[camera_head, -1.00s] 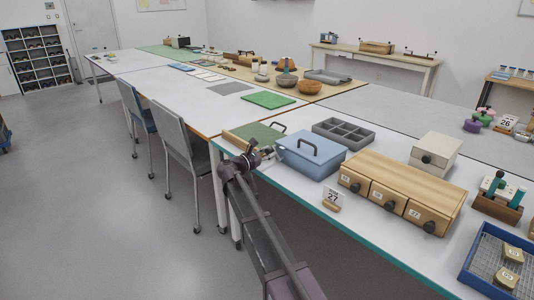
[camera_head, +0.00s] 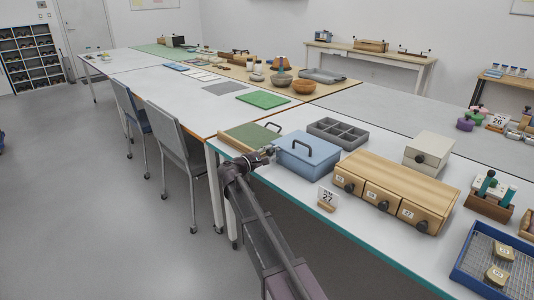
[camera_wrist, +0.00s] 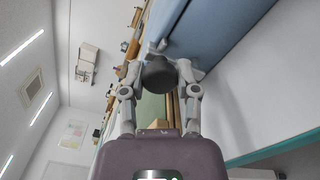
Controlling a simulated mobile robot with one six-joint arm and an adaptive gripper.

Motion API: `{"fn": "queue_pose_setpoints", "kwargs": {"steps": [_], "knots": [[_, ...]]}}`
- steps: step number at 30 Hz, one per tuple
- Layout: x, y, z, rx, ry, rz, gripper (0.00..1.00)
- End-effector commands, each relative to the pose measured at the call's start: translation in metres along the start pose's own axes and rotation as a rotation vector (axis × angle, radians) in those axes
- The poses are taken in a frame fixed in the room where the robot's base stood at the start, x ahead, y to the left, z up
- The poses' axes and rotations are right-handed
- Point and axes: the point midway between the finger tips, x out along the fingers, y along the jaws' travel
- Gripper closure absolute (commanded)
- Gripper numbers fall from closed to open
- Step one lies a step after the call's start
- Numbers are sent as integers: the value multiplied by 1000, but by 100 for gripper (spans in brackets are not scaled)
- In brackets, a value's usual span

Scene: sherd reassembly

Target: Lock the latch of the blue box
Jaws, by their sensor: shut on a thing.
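The blue box (camera_head: 306,158) stands on the white table with its lid down and a dark handle on top. My gripper (camera_head: 269,152) is at the box's left side. In the wrist view, my gripper (camera_wrist: 160,88) has its two fingers on either side of a dark round knob (camera_wrist: 159,73), shut on it. The knob sits against the side of the blue box (camera_wrist: 205,30), which fills the upper right there. The fingers partly cover the latch area, and I cannot tell the latch's position.
A green-topped tray (camera_head: 247,137) lies left of the box and a grey divided tray (camera_head: 341,133) behind it. A wooden drawer unit (camera_head: 396,187) and a number 27 card (camera_head: 327,198) stand to the right. The table's front edge runs below my gripper.

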Motion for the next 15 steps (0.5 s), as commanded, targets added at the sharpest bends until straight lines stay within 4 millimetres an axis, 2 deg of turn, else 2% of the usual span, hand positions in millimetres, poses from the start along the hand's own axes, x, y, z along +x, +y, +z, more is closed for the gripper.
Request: {"fn": "queue_pose_setpoints", "kwargs": {"steps": [15], "knots": [[1,-2,3,48,-2,-3,100]]}}
